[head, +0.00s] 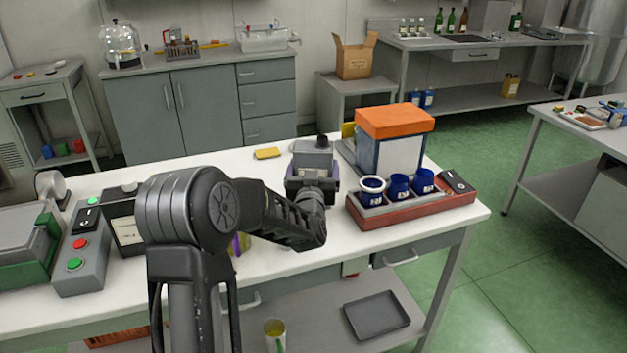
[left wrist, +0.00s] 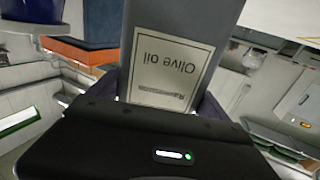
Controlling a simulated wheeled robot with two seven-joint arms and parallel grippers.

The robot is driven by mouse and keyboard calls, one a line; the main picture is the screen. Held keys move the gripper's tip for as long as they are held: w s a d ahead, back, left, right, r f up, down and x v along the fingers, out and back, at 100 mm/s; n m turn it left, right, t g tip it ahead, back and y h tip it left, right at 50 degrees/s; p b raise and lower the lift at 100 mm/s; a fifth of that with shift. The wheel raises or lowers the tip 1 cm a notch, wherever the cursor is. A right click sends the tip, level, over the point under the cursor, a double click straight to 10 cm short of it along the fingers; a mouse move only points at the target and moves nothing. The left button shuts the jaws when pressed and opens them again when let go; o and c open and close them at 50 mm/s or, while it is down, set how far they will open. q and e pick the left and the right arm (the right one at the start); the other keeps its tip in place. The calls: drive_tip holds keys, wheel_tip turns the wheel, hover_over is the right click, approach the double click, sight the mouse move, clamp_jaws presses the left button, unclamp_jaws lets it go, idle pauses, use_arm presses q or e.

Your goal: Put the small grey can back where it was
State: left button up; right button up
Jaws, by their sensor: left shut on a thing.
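The small grey can (head: 313,156) has a dark cap and stands roughly upright over the back middle of the white table (head: 278,258). In the left wrist view the grey can (left wrist: 228,22) fills the middle, with a pale "Olive oil" label upside down in the picture. My left gripper (head: 311,184) is shut on the can, with its dark fingers on either side of it. The lower part of the can is hidden by my gripper, so I cannot tell whether it touches the table. My right gripper is not in view.
A red tray (head: 425,212) with several blue cups stands close to the right of the can. A yellow pad (head: 267,153) lies at the back left. A button box (head: 80,258) stands at the left.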

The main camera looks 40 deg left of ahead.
use_arm(q)
drive_tip(key=shift+f, duration=1.8)
drive_tip(key=o, duration=1.8)
drive_tip(key=shift+s+f, duration=0.1)
drive_tip(key=b+v, duration=0.1)
drive_tip(key=v, duration=1)
drive_tip(key=shift+s+d+b, duration=0.25)
drive_tip(key=shift+s+b, duration=0.1)
drive_tip(key=shift+b, duration=0.05)
